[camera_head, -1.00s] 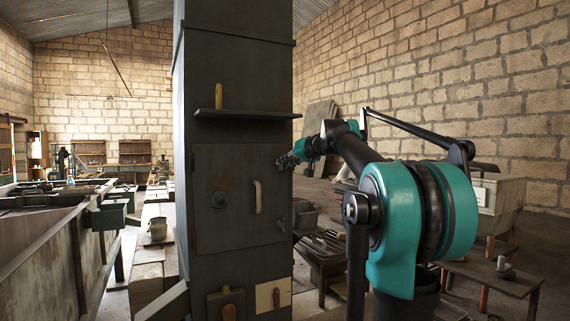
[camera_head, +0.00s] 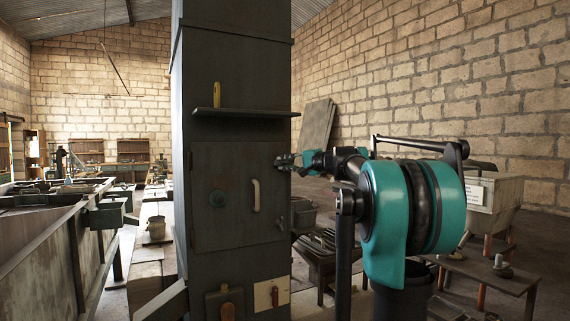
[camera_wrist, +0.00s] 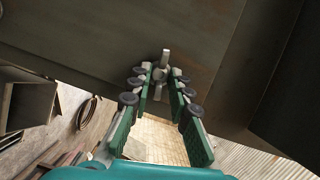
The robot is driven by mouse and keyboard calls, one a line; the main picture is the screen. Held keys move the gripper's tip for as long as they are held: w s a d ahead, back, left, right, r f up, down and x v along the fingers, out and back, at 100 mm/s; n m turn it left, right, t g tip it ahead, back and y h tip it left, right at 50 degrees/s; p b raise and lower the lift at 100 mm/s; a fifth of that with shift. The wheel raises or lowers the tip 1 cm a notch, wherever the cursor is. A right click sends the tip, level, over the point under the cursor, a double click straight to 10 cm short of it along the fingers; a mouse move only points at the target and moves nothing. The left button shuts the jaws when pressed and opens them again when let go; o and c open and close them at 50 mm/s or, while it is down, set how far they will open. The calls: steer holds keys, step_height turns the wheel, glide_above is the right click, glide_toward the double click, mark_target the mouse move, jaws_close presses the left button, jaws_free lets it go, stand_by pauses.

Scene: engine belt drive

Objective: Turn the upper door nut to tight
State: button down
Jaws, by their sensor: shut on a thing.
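In the wrist view, my gripper (camera_wrist: 160,82) is shut on the upper door nut (camera_wrist: 166,57), a grey winged nut. One wing of the nut sticks out past the fingertips. The lower door nut (camera_head: 280,223) is at the door's lower right edge, clear of the gripper.
Below the door are a switch box (camera_head: 225,304) and a pale plate (camera_head: 271,294). A low bench (camera_head: 325,250) stands behind, right of the cabinet.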

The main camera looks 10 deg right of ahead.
steer(key=shift+f+m+y, duration=0.1)
steer(key=shift+m+y, duration=0.3)
steer(key=shift+m, duration=0.5)
steer(key=shift+t, duration=0.3)
steer(key=c, duration=1.4)
jaws_free()
steer(key=v, duration=1.2)
